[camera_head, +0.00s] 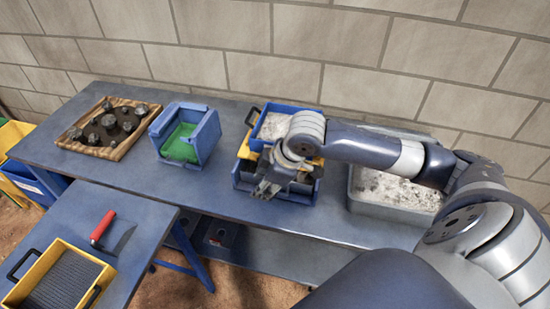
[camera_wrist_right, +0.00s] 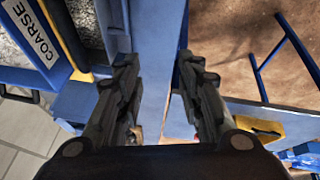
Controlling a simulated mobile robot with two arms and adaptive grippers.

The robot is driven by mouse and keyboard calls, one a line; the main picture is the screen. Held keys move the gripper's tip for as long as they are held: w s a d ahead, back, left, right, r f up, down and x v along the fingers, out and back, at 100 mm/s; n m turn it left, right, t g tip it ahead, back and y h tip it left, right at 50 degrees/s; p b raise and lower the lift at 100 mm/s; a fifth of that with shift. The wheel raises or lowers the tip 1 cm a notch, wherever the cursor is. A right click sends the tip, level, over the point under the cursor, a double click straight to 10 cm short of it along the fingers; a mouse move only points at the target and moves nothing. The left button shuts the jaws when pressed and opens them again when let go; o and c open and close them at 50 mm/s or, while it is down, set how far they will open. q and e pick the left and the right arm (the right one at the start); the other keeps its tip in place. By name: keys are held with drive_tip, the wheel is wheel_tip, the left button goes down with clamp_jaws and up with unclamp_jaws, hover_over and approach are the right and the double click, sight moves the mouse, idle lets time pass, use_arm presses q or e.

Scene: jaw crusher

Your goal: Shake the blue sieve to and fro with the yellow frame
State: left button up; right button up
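The blue sieve (camera_head: 291,106) sits on the yellow frame (camera_head: 244,151) at the back middle of the table, with pale grains inside and a black handle at its left. A blue bin (camera_head: 238,183) with a dark inside stands at the frame. My right gripper (camera_head: 267,189) hangs over the bin's front side, and its arm hides part of the sieve and frame. In the right wrist view the gripper (camera_wrist_right: 157,63) is open and empty, apart from the sieve's COARSE label (camera_wrist_right: 32,38) and the yellow frame (camera_wrist_right: 65,40). My left gripper is not in view.
A wooden tray of dark rocks (camera_head: 72,145) and a blue box with green inside (camera_head: 205,134) stand left. A grey tray of pale grains (camera_head: 385,208) stands right. A yellow-rimmed sieve (camera_head: 62,246) and a red-handled tool (camera_head: 102,226) lie on the front-left table.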

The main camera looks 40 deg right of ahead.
drive_tip(key=w+d+r+m, duration=0.2)
drive_tip(key=w+d+r, duration=0.1)
drive_tip(key=d+r, duration=0.55)
drive_tip(key=shift+n+h, duration=0.3)
drive_tip(key=shift+h, duration=0.2)
drive_tip(key=x, duration=0.3)
drive_tip(key=p+x, duration=0.1)
drive_tip(key=x, duration=0.3)
drive_tip(key=d+x, duration=0.1)
drive_tip(key=x, duration=0.3)
drive_tip(key=shift+f+p, duration=0.3)
drive_tip(key=shift+f, duration=0.05)
clamp_jaws()
